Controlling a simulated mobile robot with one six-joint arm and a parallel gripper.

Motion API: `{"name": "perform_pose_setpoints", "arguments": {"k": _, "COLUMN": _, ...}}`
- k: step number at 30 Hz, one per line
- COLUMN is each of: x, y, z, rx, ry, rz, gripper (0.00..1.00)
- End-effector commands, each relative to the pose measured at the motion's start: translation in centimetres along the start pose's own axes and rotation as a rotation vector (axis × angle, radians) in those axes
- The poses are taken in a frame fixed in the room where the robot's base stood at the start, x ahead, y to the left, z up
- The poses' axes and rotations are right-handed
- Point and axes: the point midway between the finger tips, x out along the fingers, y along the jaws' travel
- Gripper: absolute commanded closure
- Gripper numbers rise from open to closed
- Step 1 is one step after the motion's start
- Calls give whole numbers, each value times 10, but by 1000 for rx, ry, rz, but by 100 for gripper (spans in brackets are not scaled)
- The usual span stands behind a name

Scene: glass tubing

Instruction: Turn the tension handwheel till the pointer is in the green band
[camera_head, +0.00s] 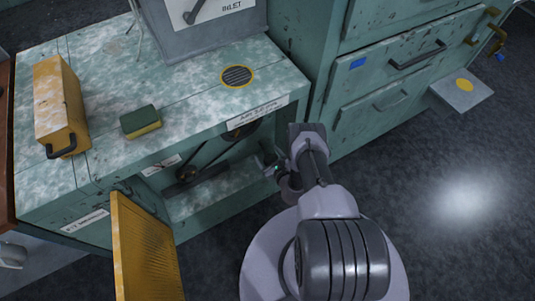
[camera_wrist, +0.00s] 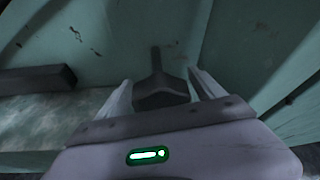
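My gripper (camera_wrist: 160,80) reaches into the open bay under the bench. In the head view my gripper (camera_head: 271,166) is small and partly hidden by my arm. In the wrist view its two pale fingers stand apart. A dark blocky part with a narrow stem (camera_wrist: 157,90) shows between them, with small gaps at its sides; I cannot tell if it belongs to the tension handwheel. No handwheel, pointer or green band can be made out clearly. A dark belt (camera_head: 190,158) and part of a round pulley (camera_head: 247,130) show inside the bay.
A dark bar (camera_head: 184,173) lies in the bay; a similar bar shows in the wrist view (camera_wrist: 36,80). An open yellow door (camera_head: 146,250) stands left of my arm. A yellow case (camera_head: 61,100) and a sponge (camera_head: 140,122) are on the bench.

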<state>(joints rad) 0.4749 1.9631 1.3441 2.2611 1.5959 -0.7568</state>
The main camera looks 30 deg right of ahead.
Motion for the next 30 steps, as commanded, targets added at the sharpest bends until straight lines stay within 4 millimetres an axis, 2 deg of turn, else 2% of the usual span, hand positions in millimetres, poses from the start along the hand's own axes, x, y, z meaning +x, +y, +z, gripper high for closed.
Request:
{"name": "perform_pose_setpoints", "arguments": {"k": 1, "x": 0, "y": 0, "z": 0, "rx": 0, "ry": 0, "rz": 0, "gripper": 33}}
{"name": "perform_pose_setpoints", "arguments": {"k": 9, "x": 0, "y": 0, "z": 0, "rx": 0, "ry": 0, "rz": 0, "gripper": 83}}
{"name": "perform_pose_setpoints", "arguments": {"k": 11, "x": 0, "y": 0, "z": 0, "rx": 14, "ry": -1, "rz": 5, "gripper": 83}}
{"name": "perform_pose_setpoints", "arguments": {"k": 18, "x": 0, "y": 1, "z": 0, "rx": 229, "ry": -1, "rz": 95, "gripper": 84}}
{"name": "perform_pose_setpoints", "arguments": {"k": 26, "x": 0, "y": 2, "z": 1, "rx": 247, "ry": 0, "rz": 103, "gripper": 83}}
{"name": "perform_pose_setpoints", "arguments": {"k": 27, "x": 0, "y": 2, "z": 1, "rx": 246, "ry": -1, "rz": 103, "gripper": 41}}
{"name": "perform_pose_setpoints", "arguments": {"k": 30, "x": 0, "y": 2, "z": 1, "rx": 246, "ry": 0, "rz": 103, "gripper": 21}}
